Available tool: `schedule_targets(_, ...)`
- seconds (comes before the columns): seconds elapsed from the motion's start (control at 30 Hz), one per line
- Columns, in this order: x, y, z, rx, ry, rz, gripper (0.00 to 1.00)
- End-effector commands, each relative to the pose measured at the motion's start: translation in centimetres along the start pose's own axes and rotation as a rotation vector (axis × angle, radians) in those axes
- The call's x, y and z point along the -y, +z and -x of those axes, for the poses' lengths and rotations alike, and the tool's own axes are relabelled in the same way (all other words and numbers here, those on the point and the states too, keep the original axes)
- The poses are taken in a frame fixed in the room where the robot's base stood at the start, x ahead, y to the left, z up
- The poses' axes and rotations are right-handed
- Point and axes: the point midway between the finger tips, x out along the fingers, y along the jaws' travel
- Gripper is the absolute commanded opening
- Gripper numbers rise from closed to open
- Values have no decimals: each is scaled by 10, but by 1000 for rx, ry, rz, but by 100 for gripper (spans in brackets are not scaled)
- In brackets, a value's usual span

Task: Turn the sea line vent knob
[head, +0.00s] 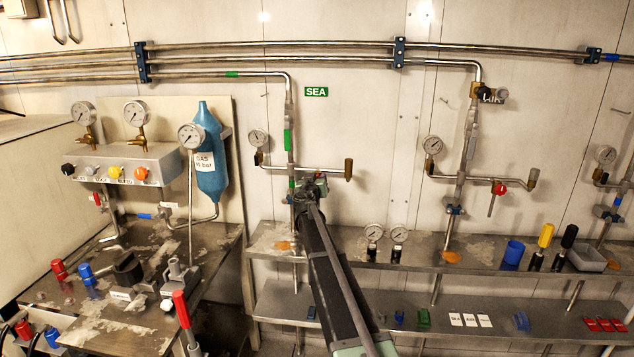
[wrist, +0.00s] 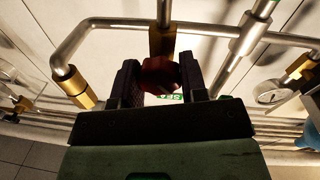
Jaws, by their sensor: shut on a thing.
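The green SEA sign (head: 316,91) hangs on the back wall beside the vertical sea line pipe (head: 289,110). My gripper (head: 312,184) is at the branch low on this pipe, and my arm hides the knob in the head view. In the wrist view, a dark red knob (wrist: 159,74) sits below a brass fitting (wrist: 162,40) on the pipe. The two dark jaws of my gripper (wrist: 158,80) stand on either side of the knob and are shut on it. Part of the SEA sign shows behind the knob.
A gauge (head: 258,138) and a brass end fitting (head: 348,168) flank the sea line. A similar line with a red knob (head: 500,187) stands at right. The shelf (head: 340,243) below holds gauges, a blue cup (head: 512,254) and handled tools. A red lever (head: 181,309) rises at front left.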

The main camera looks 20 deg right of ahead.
Motion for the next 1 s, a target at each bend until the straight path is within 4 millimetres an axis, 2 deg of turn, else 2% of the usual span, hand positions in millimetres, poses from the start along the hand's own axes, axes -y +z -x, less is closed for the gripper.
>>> schedule_targets(0.13,0,0,0,1,1,-2,16)
schedule_targets(0.17,0,0,0,1,1,-3,43)
schedule_targets(0.3,0,0,0,1,0,-3,64)
schedule_targets(0.57,0,0,1,1,0,-4,65)
schedule_targets(0.67,0,0,6,1,0,-4,65)
schedule_targets(0.77,-1,0,21,0,-1,-4,65)
schedule_targets(1.0,-2,1,82,1,-1,-4,65)
